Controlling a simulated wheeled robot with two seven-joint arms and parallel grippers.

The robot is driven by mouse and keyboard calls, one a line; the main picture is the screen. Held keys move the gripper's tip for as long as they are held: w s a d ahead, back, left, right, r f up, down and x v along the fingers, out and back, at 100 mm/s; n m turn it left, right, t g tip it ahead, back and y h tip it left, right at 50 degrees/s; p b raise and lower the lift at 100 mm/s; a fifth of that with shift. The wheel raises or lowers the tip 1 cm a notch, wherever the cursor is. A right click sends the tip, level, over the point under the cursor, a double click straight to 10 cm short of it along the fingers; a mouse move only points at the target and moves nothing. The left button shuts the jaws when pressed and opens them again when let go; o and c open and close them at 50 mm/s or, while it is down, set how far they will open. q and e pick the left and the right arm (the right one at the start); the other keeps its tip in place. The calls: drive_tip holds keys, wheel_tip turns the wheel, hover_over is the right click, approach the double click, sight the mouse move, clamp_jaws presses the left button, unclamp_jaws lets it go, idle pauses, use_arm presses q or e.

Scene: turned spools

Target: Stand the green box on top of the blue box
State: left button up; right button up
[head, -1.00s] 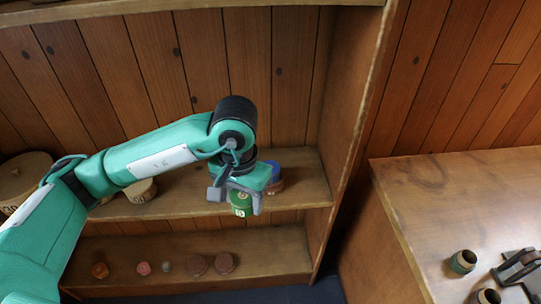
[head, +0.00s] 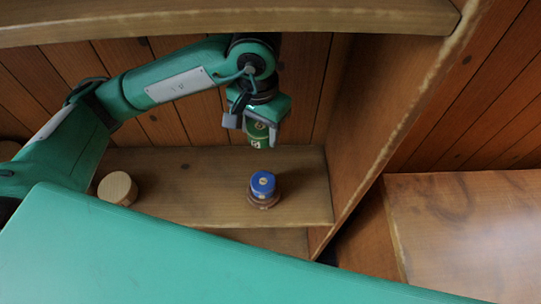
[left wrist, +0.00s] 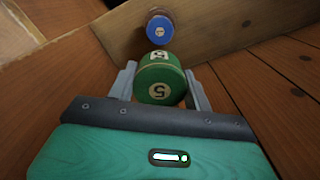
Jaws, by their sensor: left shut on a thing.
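The green box (head: 258,134) is a round green container with a pale number label. My left gripper (head: 257,126) is shut on it and holds it in the air above the shelf. In the left wrist view the green box (left wrist: 160,78) sits between the two fingers. The blue box (head: 263,184) is a small round blue container standing on a brown round base on the shelf, below and apart from the green box. It also shows in the left wrist view (left wrist: 159,30), beyond the green box. My right gripper is not in view.
A pale round wooden container (head: 118,188) stands on the same shelf (head: 200,200) to the left. The shelf's upright side panel (head: 375,130) is to the right. An upper board (head: 230,20) runs above my arm. A wooden counter (head: 470,225) is at the far right.

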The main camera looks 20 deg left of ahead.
use_arm(q)
drive_tip(key=shift+s+f, duration=0.1)
drive_tip(key=shift+f, duration=0.15)
drive_tip(key=p, duration=0.3)
hover_over(263, 182)
wheel_tip(263, 182, down, 15)
drive_tip(key=shift+f, duration=0.1)
drive_tip(key=shift+f+p, duration=0.55)
drive_tip(key=shift+f, duration=1.4)
drive_tip(key=shift+f, duration=0.1)
drive_tip(key=shift+f+b, duration=0.15)
drive_tip(key=shift+b, duration=0.15)
drive_tip(key=o, duration=1)
drive_tip(key=shift+c, duration=0.2)
